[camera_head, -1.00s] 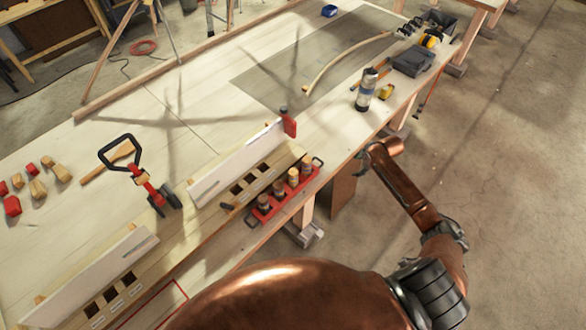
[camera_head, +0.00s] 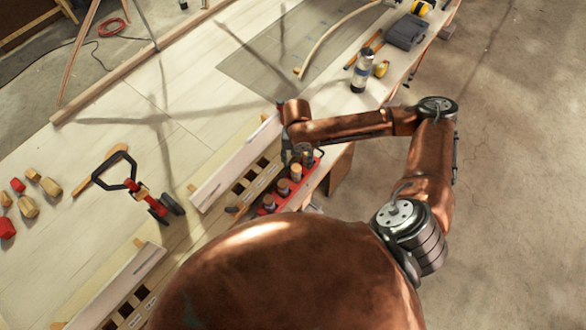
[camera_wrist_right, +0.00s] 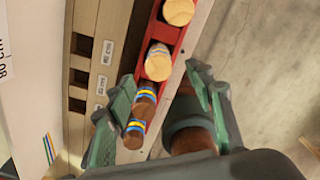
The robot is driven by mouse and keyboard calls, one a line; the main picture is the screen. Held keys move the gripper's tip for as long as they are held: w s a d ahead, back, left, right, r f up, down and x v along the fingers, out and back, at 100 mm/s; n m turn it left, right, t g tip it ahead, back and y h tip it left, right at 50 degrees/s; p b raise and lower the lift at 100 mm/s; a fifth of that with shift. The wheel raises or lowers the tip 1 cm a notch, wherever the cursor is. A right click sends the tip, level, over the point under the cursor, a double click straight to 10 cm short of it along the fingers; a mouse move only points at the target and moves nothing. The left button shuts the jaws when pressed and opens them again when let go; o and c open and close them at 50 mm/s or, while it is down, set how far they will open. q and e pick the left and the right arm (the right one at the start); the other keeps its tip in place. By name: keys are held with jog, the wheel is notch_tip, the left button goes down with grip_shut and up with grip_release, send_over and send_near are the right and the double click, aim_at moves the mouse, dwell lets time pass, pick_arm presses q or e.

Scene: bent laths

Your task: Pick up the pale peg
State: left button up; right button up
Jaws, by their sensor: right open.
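A red rack (camera_head: 268,209) at the table's near edge holds several upright pegs. In the right wrist view, two pegs have pale tops, one at the top edge (camera_wrist_right: 180,9) and one nearer the fingers (camera_wrist_right: 158,62). I cannot tell which is the pale peg meant. A darker brown peg with blue and yellow bands (camera_wrist_right: 139,118) shows close to the left finger. My right gripper (camera_wrist_right: 163,90) is open and empty, above the rack's far end. In the head view, the right gripper (camera_head: 297,152) partly hides the far pegs. My left gripper is not in view.
A pale upright board (camera_head: 235,165) stands beside the rack, with a row of square holes between them. A black-handled red clamp (camera_head: 150,197) and loose red and tan blocks (camera_head: 28,207) lie left. A spray can (camera_head: 361,72) stands farther back.

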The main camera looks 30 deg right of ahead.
aim_at(296, 167)
jog(key=shift+a+f, duration=0.15)
jog(key=shift+f, duration=0.8)
notch_tip(296, 167, down, 4)
jog(key=shift+f+p, duration=0.25)
jog(key=shift+p, duration=0.5)
jog(key=shift+f, duration=0.4)
jog(key=shift+w, duration=0.1)
jog(key=c, duration=1.3)
